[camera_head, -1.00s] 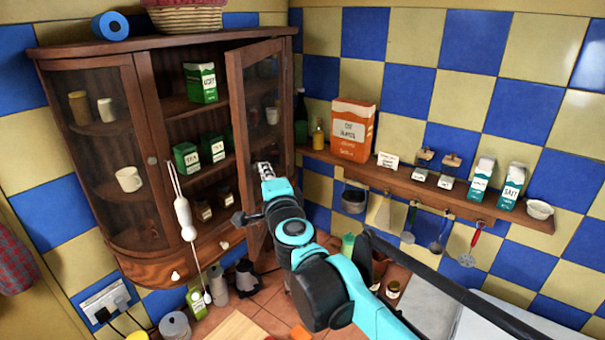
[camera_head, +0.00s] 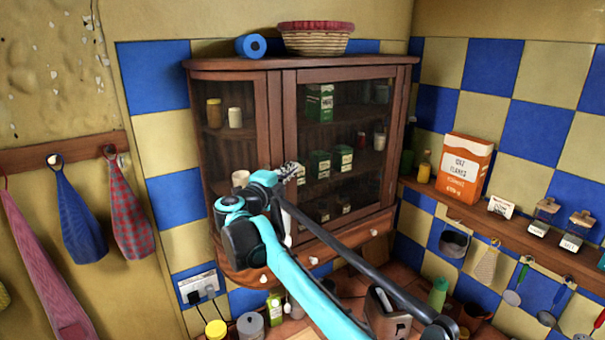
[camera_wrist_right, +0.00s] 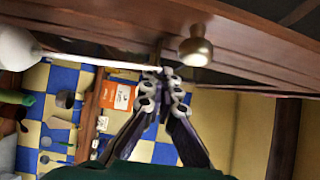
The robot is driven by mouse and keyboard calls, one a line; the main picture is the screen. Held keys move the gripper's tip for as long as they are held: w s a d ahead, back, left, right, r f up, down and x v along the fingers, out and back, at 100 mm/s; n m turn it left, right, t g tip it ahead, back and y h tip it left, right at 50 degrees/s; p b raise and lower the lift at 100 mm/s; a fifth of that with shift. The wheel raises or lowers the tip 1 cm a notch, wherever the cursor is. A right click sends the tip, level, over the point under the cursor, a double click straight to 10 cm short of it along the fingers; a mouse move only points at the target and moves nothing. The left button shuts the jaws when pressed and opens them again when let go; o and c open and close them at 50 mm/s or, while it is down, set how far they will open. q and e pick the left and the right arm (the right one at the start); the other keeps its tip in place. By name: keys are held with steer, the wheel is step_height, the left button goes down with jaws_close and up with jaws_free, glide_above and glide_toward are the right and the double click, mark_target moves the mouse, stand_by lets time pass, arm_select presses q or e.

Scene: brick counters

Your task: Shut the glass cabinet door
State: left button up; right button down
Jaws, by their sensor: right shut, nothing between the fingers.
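The glass cabinet door (camera_head: 345,72) lies across the front of the wooden wall cabinet (camera_head: 274,115), flush or nearly flush with its frame; I cannot tell if a thin gap is left. Green boxes show through its glass. My right gripper (camera_head: 290,172) is at the door's left edge, with its arm covering the lower left of the cabinet. In the right wrist view the gripper (camera_wrist_right: 163,82) is shut and empty, close under the wooden frame and beside a round knob (camera_wrist_right: 196,48). Whether the fingers touch the door is unclear. My left gripper is not in view.
A basket (camera_head: 316,38) and a blue roll (camera_head: 251,46) sit on top of the cabinet. A shelf (camera_head: 470,212) with an orange box (camera_head: 464,166) runs along the right wall. Jars and a toaster (camera_head: 385,315) stand on the counter below.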

steer(key=shift+w+a, duration=0.35)
steer(key=shift+a, duration=0.05)
steer(key=shift+w+a+f, duration=0.1)
steer(key=shift+w+a, duration=0.1)
